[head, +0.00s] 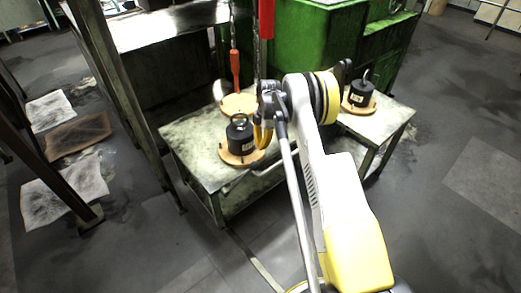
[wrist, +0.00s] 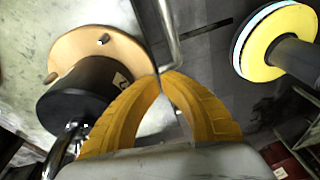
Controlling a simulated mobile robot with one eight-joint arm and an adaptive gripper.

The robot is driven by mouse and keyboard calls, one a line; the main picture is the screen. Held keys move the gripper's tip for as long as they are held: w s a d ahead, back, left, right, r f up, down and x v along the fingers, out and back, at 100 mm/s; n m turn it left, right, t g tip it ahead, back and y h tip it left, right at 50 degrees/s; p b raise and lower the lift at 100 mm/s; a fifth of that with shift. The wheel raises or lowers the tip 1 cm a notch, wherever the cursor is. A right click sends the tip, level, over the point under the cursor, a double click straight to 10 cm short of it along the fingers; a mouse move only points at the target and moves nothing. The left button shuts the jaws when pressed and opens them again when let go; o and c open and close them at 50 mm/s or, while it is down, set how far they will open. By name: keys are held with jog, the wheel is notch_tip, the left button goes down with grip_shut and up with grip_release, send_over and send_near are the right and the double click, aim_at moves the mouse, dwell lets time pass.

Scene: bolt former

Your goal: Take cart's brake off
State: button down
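The cart (head: 190,150) is a worn grey metal table with a lower shelf, left of my arm. Its top also fills the upper left of the wrist view (wrist: 30,50). My gripper (wrist: 161,77) has yellow fingers whose tips come together. The tips overlap the lower end of a bent grey bar (wrist: 168,30) along the cart's edge; I cannot tell whether they touch it. In the head view my gripper (head: 263,137) is partly hidden by the wrist, at the cart's right side. I cannot pick out a brake in either view.
A black weight (head: 239,138) on a wooden disc stands close beside my gripper. Another weight (head: 360,92) stands on a table at right. A green machine (head: 315,45) is behind. Floor at right is clear.

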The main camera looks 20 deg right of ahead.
jog(key=w+d+r+p, duration=0.1)
jog(key=w+d, duration=0.1)
jog(key=d, duration=0.4)
jog(key=shift+w+d+p, duration=0.15)
jog(key=shift+d+p, duration=0.05)
jog(key=shift+p, duration=0.2)
jog(key=shift+r, duration=0.1)
